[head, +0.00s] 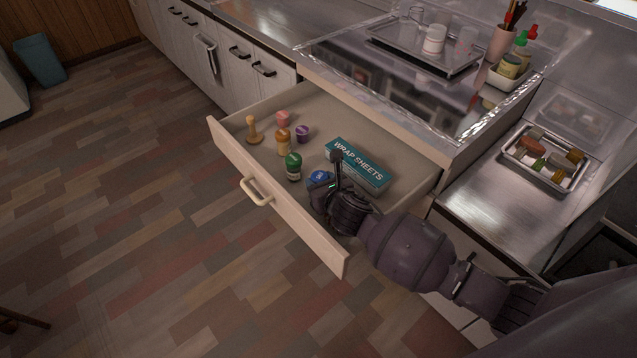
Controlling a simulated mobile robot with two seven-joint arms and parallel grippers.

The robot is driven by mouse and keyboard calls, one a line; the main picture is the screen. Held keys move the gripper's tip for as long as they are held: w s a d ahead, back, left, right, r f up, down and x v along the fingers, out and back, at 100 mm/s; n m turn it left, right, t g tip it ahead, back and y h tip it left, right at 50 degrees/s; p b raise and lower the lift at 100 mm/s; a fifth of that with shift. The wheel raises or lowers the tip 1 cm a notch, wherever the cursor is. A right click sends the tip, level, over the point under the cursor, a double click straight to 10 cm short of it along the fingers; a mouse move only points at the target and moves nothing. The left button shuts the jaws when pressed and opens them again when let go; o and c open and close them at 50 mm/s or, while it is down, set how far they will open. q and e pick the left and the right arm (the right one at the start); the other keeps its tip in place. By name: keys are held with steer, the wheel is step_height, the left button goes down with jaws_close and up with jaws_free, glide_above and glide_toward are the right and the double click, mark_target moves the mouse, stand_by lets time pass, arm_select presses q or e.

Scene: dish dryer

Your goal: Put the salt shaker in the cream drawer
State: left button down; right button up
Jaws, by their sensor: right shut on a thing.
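The cream drawer (294,223) is pulled open below the counter. My right gripper (325,182) is inside the drawer area, pointing down, and is shut on a small blue thing (319,176). The gripper hides most of it, so I cannot tell for sure whether it is the salt shaker or whether it touches the drawer floor. No other thing in view is clearly a salt shaker. My left gripper is not in view.
The drawer holds a teal wrap sheets box (358,166), a green-topped jar (293,166), an orange-brown mill (283,142), a purple cup (302,134), a pink item (282,119) and a wooden tamper (253,130). Trays (425,57) (551,158) stand on the counters.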

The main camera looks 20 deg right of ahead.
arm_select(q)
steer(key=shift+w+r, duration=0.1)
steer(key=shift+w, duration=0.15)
arm_select(e)
steer(key=shift+f, duration=0.15)
steer(key=shift+f, duration=0.15)
steer(key=o, duration=0.9)
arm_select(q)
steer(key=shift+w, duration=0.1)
arm_select(e)
steer(key=shift+o, duration=0.2)
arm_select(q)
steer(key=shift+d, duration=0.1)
arm_select(e)
steer(key=shift+s+r, duration=0.2)
steer(key=shift+r, duration=0.15)
steer(key=p+v, duration=0.3)
steer(key=v, duration=0.7)
steer(key=shift+s+r+p, duration=0.2)
steer(key=shift+s+p, duration=0.2)
steer(key=shift+s, duration=0.3)
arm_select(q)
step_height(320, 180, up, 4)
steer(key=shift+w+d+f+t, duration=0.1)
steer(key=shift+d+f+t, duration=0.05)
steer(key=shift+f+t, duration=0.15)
